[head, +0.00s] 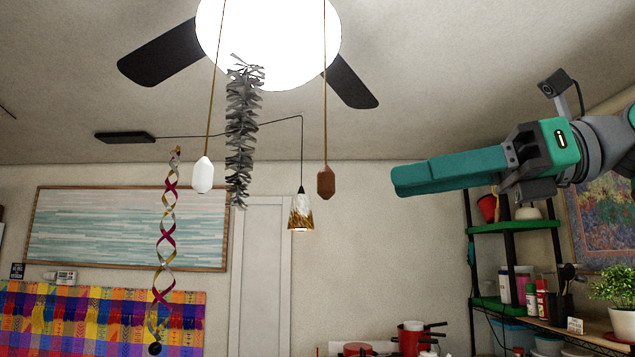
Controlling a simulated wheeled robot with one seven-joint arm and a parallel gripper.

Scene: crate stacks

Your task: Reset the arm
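My gripper (402,180) is raised high at the right of the head view, with its teal fingers pointing left. I see the fingers from the side and they overlap, so I cannot tell whether they are open or shut. No held object shows at the fingertips. My arm comes in from the right edge, roughly level near the wrist, and the rest of it is out of view.
A ceiling fan (165,52) with a bright lamp hangs above, with a grey tinsel garland (240,130), a spiral ribbon (167,240) and a pendant lamp (301,212) at left and centre. A shelf (510,227) with pots and bottles stands below my gripper at right.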

